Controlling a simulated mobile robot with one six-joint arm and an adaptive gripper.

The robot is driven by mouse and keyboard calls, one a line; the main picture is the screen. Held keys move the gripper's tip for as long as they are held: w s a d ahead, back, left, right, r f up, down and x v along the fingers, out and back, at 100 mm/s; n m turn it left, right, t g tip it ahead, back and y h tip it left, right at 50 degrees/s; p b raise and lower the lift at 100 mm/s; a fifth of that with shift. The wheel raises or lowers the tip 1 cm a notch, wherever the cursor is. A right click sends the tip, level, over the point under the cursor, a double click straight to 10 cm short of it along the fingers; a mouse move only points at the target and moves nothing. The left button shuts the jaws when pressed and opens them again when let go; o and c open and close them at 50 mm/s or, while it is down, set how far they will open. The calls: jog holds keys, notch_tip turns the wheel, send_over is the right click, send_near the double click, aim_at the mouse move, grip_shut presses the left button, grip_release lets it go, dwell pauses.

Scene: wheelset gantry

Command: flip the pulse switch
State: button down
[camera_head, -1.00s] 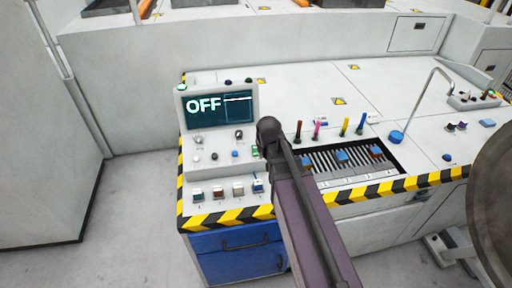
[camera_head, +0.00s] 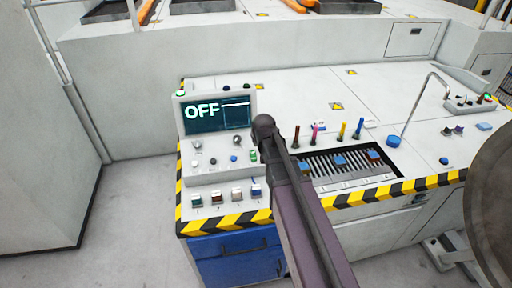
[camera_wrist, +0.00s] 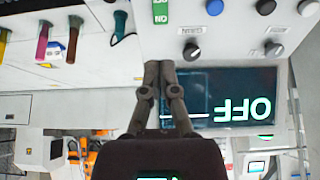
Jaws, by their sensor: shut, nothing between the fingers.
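A green-and-white rocker switch (camera_head: 253,155) marked ON sits at the right edge of the control box, below the display. It also shows at the top of the wrist view (camera_wrist: 160,12), upside down; no label names it as the pulse switch. The display (camera_head: 217,113) reads OFF, and it shows inverted in the wrist view (camera_wrist: 230,108). My gripper (camera_wrist: 159,66) is shut and empty, its fingertips below the switch in the wrist picture and apart from it as far as I can tell. In the head view my arm hides the fingers.
Knobs and buttons (camera_head: 234,158) lie left of the switch. Several coloured switches (camera_head: 237,195) line the lower ledge. Coloured upright handles (camera_head: 315,135) stand to the right, behind a slotted recess (camera_head: 325,168). A thin bent rod (camera_head: 418,95) rises farther right.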

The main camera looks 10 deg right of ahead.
jog(key=b, duration=0.8)
send_over(255, 153)
jog(key=s, duration=0.4)
jog(key=shift+w+a+f, duration=0.1)
jog(key=shift+a+f, duration=0.05)
jog(key=shift+f, duration=1.3)
jog(key=shift+w+a+f, duration=0.1)
jog(key=shift+f, duration=1.3)
jog(key=shift+w+a+f, duration=0.1)
jog(key=shift+a+f, duration=0.05)
jog(key=shift+f, duration=1.3)
jog(key=shift+b+x, duration=1.7)
jog(key=shift+x, duration=0.15)
jog(key=shift+w+r, duration=0.1)
jog(key=shift+w, duration=0.05)
jog(key=shift+d, duration=0.2)
jog(key=shift+w+d, duration=0.1)
jog(key=shift+w, duration=0.1)
